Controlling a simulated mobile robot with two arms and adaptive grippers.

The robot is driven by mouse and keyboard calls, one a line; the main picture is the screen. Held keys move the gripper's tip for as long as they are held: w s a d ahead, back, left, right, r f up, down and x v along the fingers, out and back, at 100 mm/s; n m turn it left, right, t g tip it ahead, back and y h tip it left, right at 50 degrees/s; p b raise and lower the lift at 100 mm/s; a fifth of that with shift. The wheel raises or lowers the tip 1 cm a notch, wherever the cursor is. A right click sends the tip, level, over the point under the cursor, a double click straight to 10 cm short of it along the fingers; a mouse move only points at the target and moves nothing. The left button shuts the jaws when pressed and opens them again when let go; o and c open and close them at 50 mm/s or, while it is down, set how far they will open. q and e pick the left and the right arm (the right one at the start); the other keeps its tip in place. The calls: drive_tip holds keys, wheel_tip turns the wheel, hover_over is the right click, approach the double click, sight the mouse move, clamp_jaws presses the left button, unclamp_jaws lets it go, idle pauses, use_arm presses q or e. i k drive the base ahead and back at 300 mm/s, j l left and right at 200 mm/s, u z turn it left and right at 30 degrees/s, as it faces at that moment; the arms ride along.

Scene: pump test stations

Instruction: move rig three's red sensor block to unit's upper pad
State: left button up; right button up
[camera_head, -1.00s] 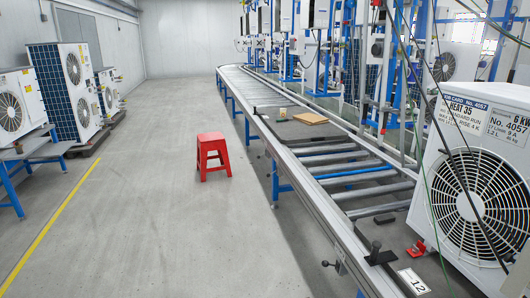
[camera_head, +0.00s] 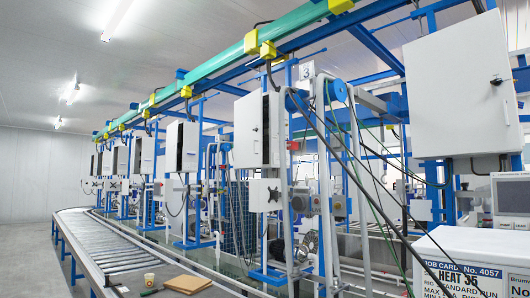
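A sign with a 3 (camera_head: 307,71) hangs on a rig of blue posts, white boxes and hoses right of the middle. Neither of my grippers is in view.
A large white cabinet (camera_head: 457,85) hangs at the upper right. A green overhead pipe (camera_head: 216,68) spans the rigs. A screen (camera_head: 512,195) stands at the right edge.

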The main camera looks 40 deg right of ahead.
sight(295, 147)
drive_tip(key=i+z, duration=0.2)
drive_tip(key=i, duration=0.25)
drive_tip(key=i+j+z, duration=0.2)
drive_tip(key=i, duration=0.2)
drive_tip(key=i+j+z, duration=0.2)
drive_tip(key=i, duration=0.25)
drive_tip(key=i+j+z, duration=0.15)
drive_tip(key=i, duration=0.25)
drive_tip(key=i+j+z, duration=0.25)
drive_tip(key=z, duration=0.15)
drive_tip(key=i+j+z, duration=0.5)
drive_tip(key=j+z, duration=0.15)
drive_tip(key=z, duration=0.15)
drive_tip(key=i+j+z, duration=0.15)
drive_tip(key=j+z, duration=0.6)
drive_tip(key=j, duration=0.15)
drive_tip(key=j+z, duration=0.3)
drive_tip(key=j, duration=0.55)
drive_tip(key=i, duration=0.05)
